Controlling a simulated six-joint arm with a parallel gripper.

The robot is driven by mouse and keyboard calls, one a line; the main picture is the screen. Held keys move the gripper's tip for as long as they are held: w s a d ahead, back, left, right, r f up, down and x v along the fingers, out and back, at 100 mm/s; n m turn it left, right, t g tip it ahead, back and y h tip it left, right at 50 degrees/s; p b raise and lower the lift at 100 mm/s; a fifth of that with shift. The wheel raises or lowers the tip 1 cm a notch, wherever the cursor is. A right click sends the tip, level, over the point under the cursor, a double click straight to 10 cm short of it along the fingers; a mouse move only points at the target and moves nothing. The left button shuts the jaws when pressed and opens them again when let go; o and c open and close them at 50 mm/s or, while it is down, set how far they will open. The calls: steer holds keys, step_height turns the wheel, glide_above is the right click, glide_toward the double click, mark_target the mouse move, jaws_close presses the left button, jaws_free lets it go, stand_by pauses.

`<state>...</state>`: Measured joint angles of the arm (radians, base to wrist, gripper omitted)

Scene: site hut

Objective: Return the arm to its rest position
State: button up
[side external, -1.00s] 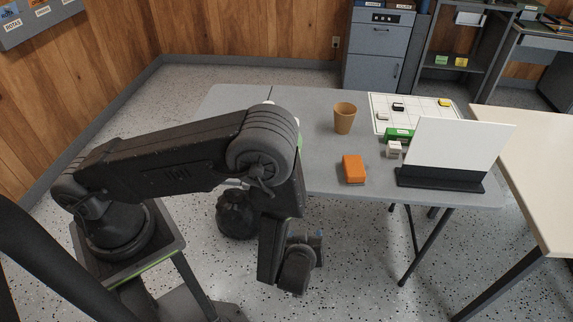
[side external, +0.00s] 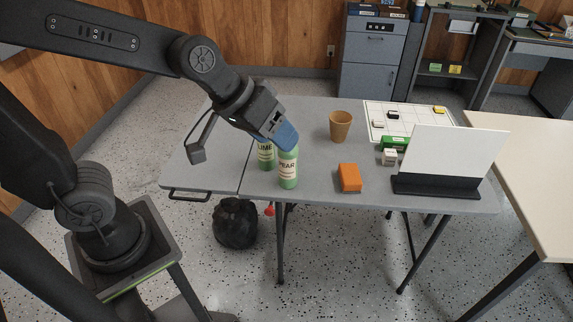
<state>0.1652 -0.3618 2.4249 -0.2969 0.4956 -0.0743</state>
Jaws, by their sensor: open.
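My gripper (side external: 284,134), with blue fingers, is open and points down and to the right over the table's left half. A green bottle marked PEAR (side external: 288,172) stands upright on the table, and in the picture the fingers cover its top. Another green bottle marked LIME (side external: 265,155) stands just behind and left of it, partly hidden by my gripper. I cannot tell whether the fingers are around the PEAR bottle or in front of it. My arm reaches in from the upper left.
The grey folding table (side external: 225,165) also holds an orange block (side external: 349,178), a brown cup (side external: 340,126), a green box (side external: 393,143), a small white block (side external: 389,158), a gridded board (side external: 412,121) and a white panel on a dark stand (side external: 437,186). A black bag (side external: 236,223) sits on the floor.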

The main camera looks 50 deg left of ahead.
steer(key=s+a+r+m+y, duration=0.1)
steer(key=s+a+y, duration=0.1)
steer(key=s+a, duration=0.5)
steer(key=shift+s+a+r+g+y, duration=0.15)
steer(key=shift+s+r+g+y, duration=0.25)
steer(key=shift+s, duration=0.75)
